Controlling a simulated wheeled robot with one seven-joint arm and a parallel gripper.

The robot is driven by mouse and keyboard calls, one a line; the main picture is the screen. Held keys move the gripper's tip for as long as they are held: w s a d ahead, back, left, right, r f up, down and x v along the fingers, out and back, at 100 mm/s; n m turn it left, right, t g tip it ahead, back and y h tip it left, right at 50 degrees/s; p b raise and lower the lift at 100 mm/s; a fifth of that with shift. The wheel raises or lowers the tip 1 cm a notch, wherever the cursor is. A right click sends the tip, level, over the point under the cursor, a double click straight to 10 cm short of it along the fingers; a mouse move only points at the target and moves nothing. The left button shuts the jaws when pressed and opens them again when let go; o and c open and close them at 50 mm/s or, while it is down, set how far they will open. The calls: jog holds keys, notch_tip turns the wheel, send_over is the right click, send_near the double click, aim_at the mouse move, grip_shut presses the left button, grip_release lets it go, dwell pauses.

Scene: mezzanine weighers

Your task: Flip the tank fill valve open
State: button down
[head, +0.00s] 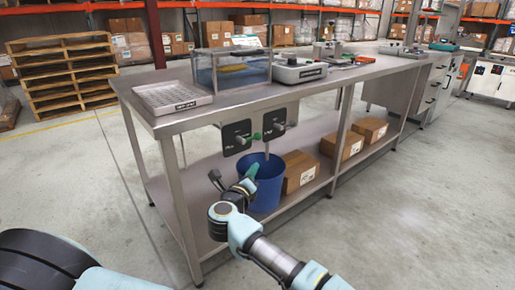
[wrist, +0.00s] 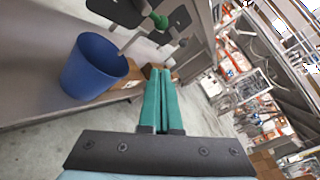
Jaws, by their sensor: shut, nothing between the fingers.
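Two dark valve panels hang under the front edge of the steel bench, a left one (head: 237,138) and a right one (head: 277,119), each with a small green-tipped handle. Their labels are too small to read, so I cannot tell which is the fill valve. A clear tank (head: 206,74) with something yellow inside stands on the bench above. My gripper (head: 251,170) is shut and empty, below the panels and in front of the blue bucket. In the wrist view its teal fingers (wrist: 160,73) lie together, apart from a green handle tip (wrist: 159,20) and the panels.
The blue bucket (head: 268,184) stands on the lower shelf, also seen in the wrist view (wrist: 90,70). Cardboard boxes (head: 299,172) sit right of it. A perforated tray (head: 172,97) and a grey scale (head: 298,72) are on the bench. The floor in front is clear.

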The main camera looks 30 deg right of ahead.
aim_at(250, 138)
jog(key=w+a+r+p+x, duration=0.1)
jog(key=r+p+x, duration=0.1)
jog(key=x, duration=1)
jog(key=shift+w, duration=0.55)
jog(key=shift+f+b, duration=0.2)
jog(key=shift+b, duration=0.2)
